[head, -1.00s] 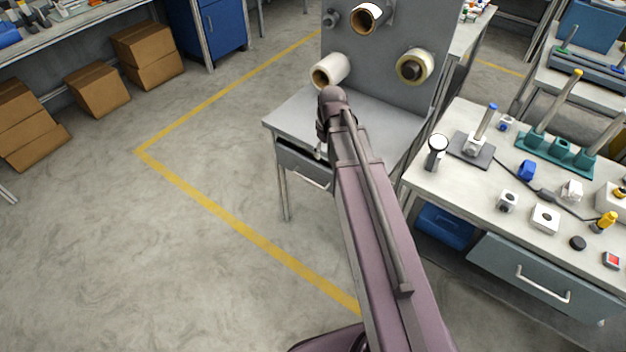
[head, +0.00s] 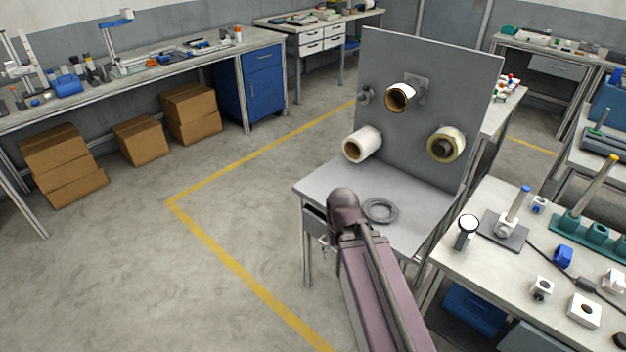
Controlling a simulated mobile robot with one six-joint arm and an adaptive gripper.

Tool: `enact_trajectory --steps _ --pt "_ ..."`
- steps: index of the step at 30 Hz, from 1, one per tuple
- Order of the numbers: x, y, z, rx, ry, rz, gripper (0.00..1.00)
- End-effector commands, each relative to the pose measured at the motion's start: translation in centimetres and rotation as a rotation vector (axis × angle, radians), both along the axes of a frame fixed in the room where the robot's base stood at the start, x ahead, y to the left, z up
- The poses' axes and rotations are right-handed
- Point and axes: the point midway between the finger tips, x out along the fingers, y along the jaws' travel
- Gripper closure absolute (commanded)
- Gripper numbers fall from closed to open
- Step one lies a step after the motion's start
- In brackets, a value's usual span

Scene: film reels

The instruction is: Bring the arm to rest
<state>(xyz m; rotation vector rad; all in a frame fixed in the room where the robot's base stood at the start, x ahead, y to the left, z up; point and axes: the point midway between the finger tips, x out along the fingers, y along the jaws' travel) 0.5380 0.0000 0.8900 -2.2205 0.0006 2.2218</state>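My arm reaches up from the bottom of the head view, with its rounded dark joint in front of the grey table (head: 330,178). The links beyond that joint are hidden behind it, and I cannot make out my gripper. A small metallic bit shows left of the arm by the table's drawer; I cannot tell what it is. An upright grey panel stands on the table (head: 440,85). It carries a white roll (head: 362,144) at lower left, a brown-cored roll (head: 400,97) at upper middle and a yellowish roll (head: 446,144) at right. A grey ring (head: 380,210) lies flat on the table.
A workbench (head: 470,285) on the right holds a white-topped cylinder (head: 467,232), a post on a grey base (head: 503,230) and small blocks. Cardboard boxes (head: 140,141) and a blue cabinet (head: 250,88) stand at the back left. The floor left of the arm is clear.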

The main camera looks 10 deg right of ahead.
Motion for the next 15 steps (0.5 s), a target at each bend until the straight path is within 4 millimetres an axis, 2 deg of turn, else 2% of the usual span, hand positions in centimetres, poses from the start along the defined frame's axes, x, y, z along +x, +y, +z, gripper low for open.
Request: enact_trajectory --steps 1,6,15 --pt "0.0 0.0 0.8 0.000 0.000 0.000 0.23" --pt "0.0 0.0 2.3 0.000 0.000 0.001 0.23" --pt "0.0 0.0 2.4 -0.001 0.000 0.001 0.23"
